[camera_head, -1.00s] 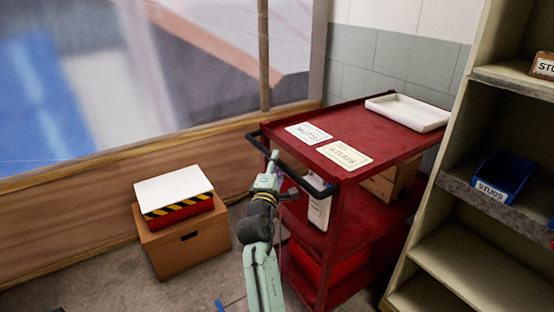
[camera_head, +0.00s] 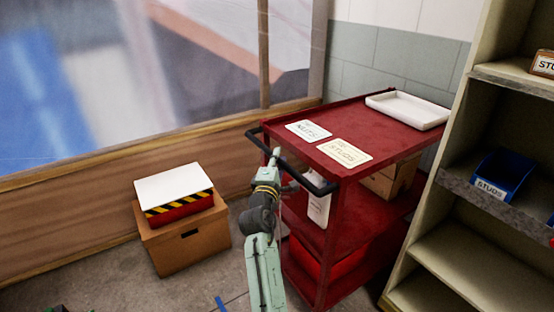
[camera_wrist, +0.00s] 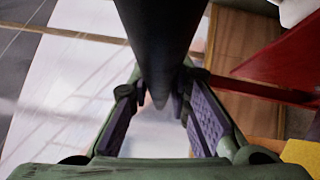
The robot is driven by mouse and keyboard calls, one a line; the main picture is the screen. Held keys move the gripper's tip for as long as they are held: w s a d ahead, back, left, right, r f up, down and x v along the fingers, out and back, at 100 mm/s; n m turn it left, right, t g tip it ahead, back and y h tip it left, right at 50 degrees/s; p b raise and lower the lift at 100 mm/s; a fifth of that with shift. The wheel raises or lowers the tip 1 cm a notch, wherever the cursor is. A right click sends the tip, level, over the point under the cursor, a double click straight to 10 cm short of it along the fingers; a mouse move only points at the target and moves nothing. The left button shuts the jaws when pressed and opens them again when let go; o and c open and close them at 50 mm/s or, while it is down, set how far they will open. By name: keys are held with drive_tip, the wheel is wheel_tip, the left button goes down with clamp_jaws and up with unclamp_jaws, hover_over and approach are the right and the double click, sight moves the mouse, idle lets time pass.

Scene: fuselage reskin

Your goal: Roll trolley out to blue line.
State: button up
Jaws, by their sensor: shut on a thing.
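The red trolley (camera_head: 385,135) stands between the window wall and the shelf, with a black push handle (camera_head: 318,188) on its near left end. My gripper (camera_head: 276,156) is at this handle. In the wrist view, the dark handle bar (camera_wrist: 160,40) runs between the two purple-padded fingers of my gripper (camera_wrist: 160,110), which is shut on it. A short piece of blue line (camera_head: 220,303) shows on the floor at the bottom edge, left of my arm. The rest of the line is out of view.
Nuts and studs cards (camera_head: 344,152) and a white tray (camera_head: 407,110) lie on the trolley's top. A cardboard box (camera_head: 185,243) with a striped box on it stands left. A shelf (camera_head: 470,235) stands close on the trolley's right. Some floor between box and trolley is clear.

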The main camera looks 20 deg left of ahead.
clamp_jaws()
drive_tip(key=s+a+b, duration=0.1)
drive_tip(key=s+a, duration=0.7)
drive_tip(key=s, duration=0.3)
drive_tip(key=s+a+b, duration=0.2)
drive_tip(key=s+a, duration=0.7)
drive_tip(key=s, duration=0.2)
drive_tip(key=shift+s+a, duration=0.15)
drive_tip(key=o, duration=0.8)
unclamp_jaws()
drive_tip(key=shift+o, duration=0.2)
drive_tip(key=s+d+f, duration=0.1)
drive_tip(key=s, duration=1)
drive_tip(key=shift+s+d+f, duration=0.35)
drive_tip(key=shift+a+r, duration=0.1)
